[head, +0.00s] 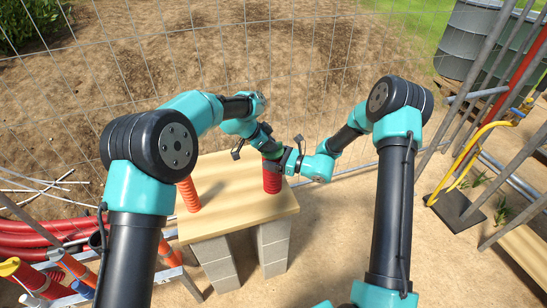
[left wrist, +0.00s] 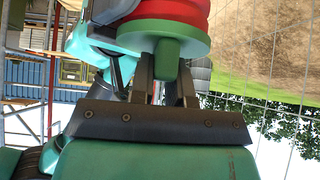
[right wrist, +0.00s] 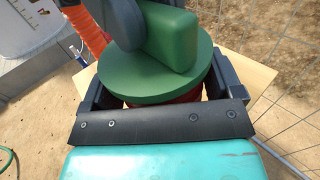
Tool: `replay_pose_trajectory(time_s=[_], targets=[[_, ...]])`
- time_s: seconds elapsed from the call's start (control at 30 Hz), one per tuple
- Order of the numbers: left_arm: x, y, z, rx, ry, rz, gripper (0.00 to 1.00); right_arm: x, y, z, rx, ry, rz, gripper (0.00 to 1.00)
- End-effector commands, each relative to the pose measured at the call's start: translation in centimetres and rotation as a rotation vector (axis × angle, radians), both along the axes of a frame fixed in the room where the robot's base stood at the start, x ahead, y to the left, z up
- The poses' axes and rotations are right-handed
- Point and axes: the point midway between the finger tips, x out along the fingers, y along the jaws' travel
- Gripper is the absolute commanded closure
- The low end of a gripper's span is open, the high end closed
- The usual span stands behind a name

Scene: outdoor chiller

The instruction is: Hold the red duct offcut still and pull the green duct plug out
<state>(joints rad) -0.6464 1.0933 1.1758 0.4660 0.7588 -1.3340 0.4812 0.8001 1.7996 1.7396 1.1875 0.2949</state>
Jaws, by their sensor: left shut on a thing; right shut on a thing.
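The red duct offcut (head: 272,182) stands upright on the wooden tabletop. My right gripper (head: 280,163) is shut around its upper part from the right; in the right wrist view its fingers sit on both sides of the duct, just under the green disc. The green duct plug (right wrist: 160,75) caps the duct, its disc against the red end as far as I see. It also shows in the left wrist view (left wrist: 167,62). My left gripper (left wrist: 164,88) is shut on the plug's raised tab. In the head view the grippers mostly hide the plug.
An orange-red duct (head: 188,195) stands on the left of the wooden table (head: 235,218), which rests on grey blocks (head: 215,262). Red pipes (head: 45,240) lie at left. A wire fence (head: 300,60) runs behind. The table's front is clear.

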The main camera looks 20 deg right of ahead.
Motion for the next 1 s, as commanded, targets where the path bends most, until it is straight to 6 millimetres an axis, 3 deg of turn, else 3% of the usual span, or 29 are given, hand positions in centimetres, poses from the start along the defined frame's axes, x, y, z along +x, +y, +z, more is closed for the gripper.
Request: replay_pose_trajectory(time_s=[0.03, 0.27, 1.0], targets=[[0.0, 0.5, -1.1, 0.013, 0.010, 0.000, 1.00, -0.3, 0.0, -0.6, 0.001, 0.018, 0.001, 0.85], [0.0, 0.5, -1.1, 0.014, 0.010, -0.002, 1.00, -0.3, -0.1, -0.7, 0.001, 0.018, 0.000, 0.85], [0.1, 0.5, 0.3, 0.011, 0.008, -0.001, 1.00, -0.3, -0.2, -0.7, 0.000, 0.017, -0.003, 0.85]])
